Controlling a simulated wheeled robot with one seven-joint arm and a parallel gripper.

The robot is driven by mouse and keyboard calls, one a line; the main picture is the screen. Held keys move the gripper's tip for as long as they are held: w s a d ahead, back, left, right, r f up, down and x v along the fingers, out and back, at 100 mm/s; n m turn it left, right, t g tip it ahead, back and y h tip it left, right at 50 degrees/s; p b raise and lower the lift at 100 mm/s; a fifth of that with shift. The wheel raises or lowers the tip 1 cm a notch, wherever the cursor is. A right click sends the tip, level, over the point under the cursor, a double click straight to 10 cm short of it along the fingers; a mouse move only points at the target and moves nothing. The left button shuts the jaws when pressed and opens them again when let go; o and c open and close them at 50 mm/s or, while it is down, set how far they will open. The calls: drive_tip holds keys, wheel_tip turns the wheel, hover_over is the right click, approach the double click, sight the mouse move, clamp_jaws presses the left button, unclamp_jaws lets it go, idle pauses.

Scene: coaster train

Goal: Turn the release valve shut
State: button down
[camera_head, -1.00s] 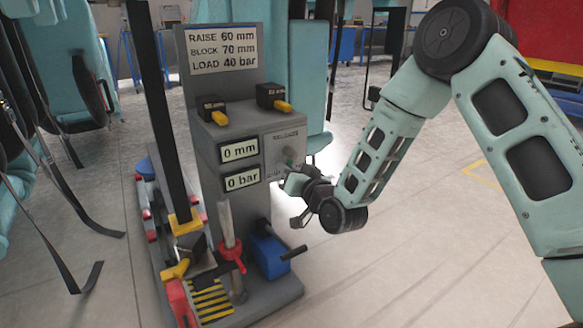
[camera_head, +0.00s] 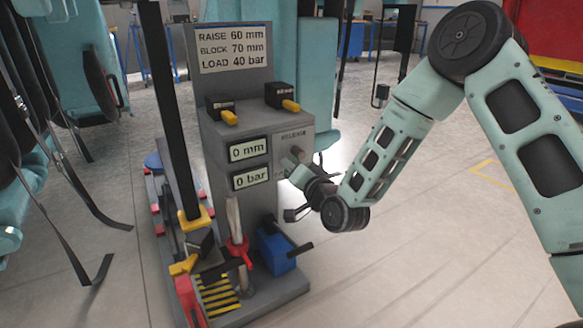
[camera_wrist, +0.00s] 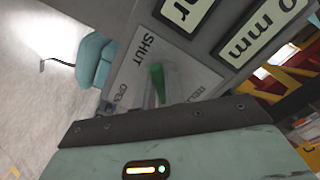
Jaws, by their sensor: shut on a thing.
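The release valve (camera_head: 293,156) is on the right face of the grey machine's upper box, beside a RELEASE label. In the wrist view its green lever (camera_wrist: 157,82) points up the picture, its tip close to the word SHUT; the word OPEN is to its left. My gripper (camera_head: 296,174) is at the valve, shut on it. In the wrist view my gripper's dark edge and pale green body fill the bottom, and the fingertips and the valve's base are hidden.
The machine (camera_head: 222,105) shows 0 mm and 0 bar on two displays. A blue box (camera_head: 277,252) and a red-collared lever (camera_head: 237,245) stand below. Straps (camera_head: 85,195) hang at left. The floor at right is clear.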

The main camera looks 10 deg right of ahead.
drive_tip(key=c, duration=1.5)
unclamp_jaws()
drive_tip(key=shift+o, duration=0.2)
drive_tip(key=p+v, duration=0.8)
drive_tip(key=v, duration=0.9)
drive_tip(key=shift+s+p, duration=0.2)
drive_tip(key=shift+p, duration=0.2)
